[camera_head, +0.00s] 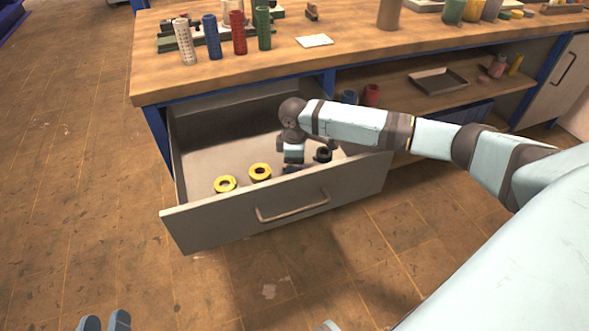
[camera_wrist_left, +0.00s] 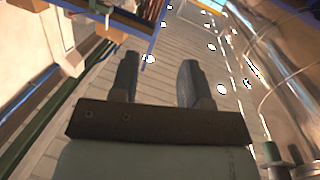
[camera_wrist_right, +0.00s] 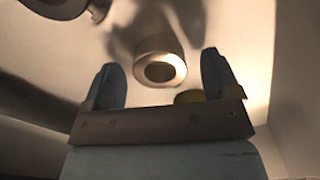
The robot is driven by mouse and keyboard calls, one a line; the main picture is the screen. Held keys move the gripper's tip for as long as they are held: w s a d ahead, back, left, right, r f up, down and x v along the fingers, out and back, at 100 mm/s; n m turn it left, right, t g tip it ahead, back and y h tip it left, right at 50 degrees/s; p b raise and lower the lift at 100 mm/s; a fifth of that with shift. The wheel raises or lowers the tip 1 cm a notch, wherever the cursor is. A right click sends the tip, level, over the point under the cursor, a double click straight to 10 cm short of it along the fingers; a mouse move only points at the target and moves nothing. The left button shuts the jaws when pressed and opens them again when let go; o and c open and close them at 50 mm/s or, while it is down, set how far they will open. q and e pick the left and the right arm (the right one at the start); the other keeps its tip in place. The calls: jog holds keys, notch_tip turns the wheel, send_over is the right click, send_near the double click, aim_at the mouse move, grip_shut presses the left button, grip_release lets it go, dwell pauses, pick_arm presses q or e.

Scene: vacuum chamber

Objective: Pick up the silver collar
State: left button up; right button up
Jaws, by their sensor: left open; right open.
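A silver-grey collar (camera_wrist_right: 160,62) with a round hole lies on the drawer floor in the right wrist view. It appears between and beyond the fingertips of my right gripper (camera_wrist_right: 165,75), which is open and empty. In the head view my right arm reaches into the open drawer from the right, its gripper (camera_head: 292,168) pointing down; the silver collar cannot be made out there, probably behind the gripper. My left gripper (camera_head: 104,321) is open and empty above the floor at the bottom left; its spread fingers also show in the left wrist view (camera_wrist_left: 158,80).
Drawer walls surround the right gripper. The wooden bench top (camera_head: 350,60) is above.

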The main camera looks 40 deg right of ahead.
jog(key=c, duration=1.1)
